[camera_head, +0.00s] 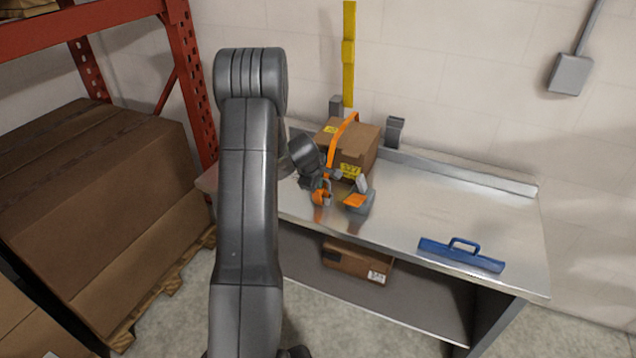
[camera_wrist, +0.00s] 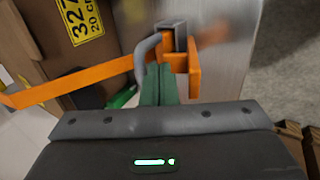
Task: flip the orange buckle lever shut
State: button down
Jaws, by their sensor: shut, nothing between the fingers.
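A brown carton (camera_head: 362,140) stands on the steel bench with an orange strap (camera_head: 340,140) over it. In front of it sits a grey buckle (camera_head: 364,205) with an orange lever part (camera_head: 355,201). Another orange piece (camera_head: 321,197) shows just left of that, right by my gripper (camera_head: 325,184). In the wrist view my gripper's green fingers (camera_wrist: 159,84) are together and empty. An orange block (camera_wrist: 194,74) and a grey bracket (camera_wrist: 172,36) are close beside and beyond the fingertips; whether they touch is unclear. The strap also shows there (camera_wrist: 75,82). The exact lever angle is hard to tell.
A blue tool with a handle (camera_head: 462,255) lies at the bench's front right. The bench top (camera_head: 440,205) between it and the carton is clear. Another carton (camera_head: 352,262) lies on the lower shelf. A red rack (camera_head: 190,80) with large boxes stands at left.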

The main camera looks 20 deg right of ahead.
jog(key=shift+r+p, duration=0.65)
jog(key=shift+r, duration=0.2)
jog(key=shift+a+r, duration=0.15)
jog(key=shift+r, duration=0.3)
jog(key=d+v, duration=0.1)
jog(key=v, duration=1.2)
jog(key=shift+w+r, duration=0.3)
jog(key=shift+f, duration=0.1)
